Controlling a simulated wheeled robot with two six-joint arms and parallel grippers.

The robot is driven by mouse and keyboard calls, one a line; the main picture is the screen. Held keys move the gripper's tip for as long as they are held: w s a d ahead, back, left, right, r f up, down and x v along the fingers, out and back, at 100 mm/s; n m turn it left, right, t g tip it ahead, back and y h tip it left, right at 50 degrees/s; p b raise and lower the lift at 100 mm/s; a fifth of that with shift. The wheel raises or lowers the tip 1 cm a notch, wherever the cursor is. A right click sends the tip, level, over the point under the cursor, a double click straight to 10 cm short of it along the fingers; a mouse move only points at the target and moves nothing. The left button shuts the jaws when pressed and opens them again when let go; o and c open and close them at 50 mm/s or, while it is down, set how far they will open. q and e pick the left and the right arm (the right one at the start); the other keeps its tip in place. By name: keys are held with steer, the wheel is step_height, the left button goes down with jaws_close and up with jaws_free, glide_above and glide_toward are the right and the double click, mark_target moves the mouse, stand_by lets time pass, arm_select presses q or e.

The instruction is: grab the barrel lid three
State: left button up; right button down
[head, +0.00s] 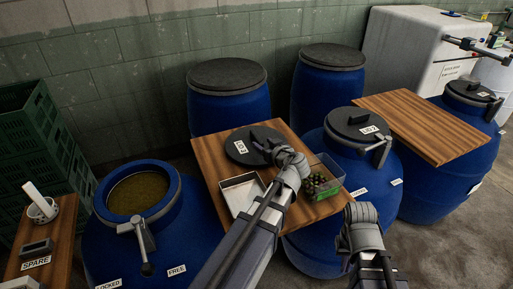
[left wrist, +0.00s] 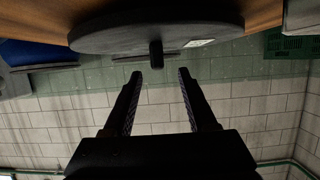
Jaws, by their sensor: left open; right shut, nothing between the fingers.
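The dark round lid (head: 237,153) lies on a wooden board (head: 208,160) that spans two blue barrels. It has a white label, too small to read surely. In the left wrist view the lid (left wrist: 155,32) is at the top, with its short dark handle (left wrist: 156,53) pointing toward my fingers. My left gripper (head: 264,147) is at the lid's right side in the head view. In the left wrist view its open fingers (left wrist: 160,82) are spread, with the handle just beyond the gap, not gripped. My right gripper (head: 361,215) is shut and empty, right of the board.
The board also holds a white tray (head: 243,193) and a clear bin (head: 327,178) of dark pieces. An open barrel (head: 140,193) stands left. A lidded barrel (head: 357,124) stands right, beside another board (head: 418,122). Two closed barrels (head: 228,77) stand behind.

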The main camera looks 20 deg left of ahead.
mark_target(259, 139)
arm_select(q)
steer(key=shift+b+x, duration=1.05)
steer(key=shift+x, duration=2.75)
steer(key=shift+w+r, duration=0.1)
steer(key=shift+r, duration=0.1)
steer(key=shift+c, duration=0.5)
jaws_close()
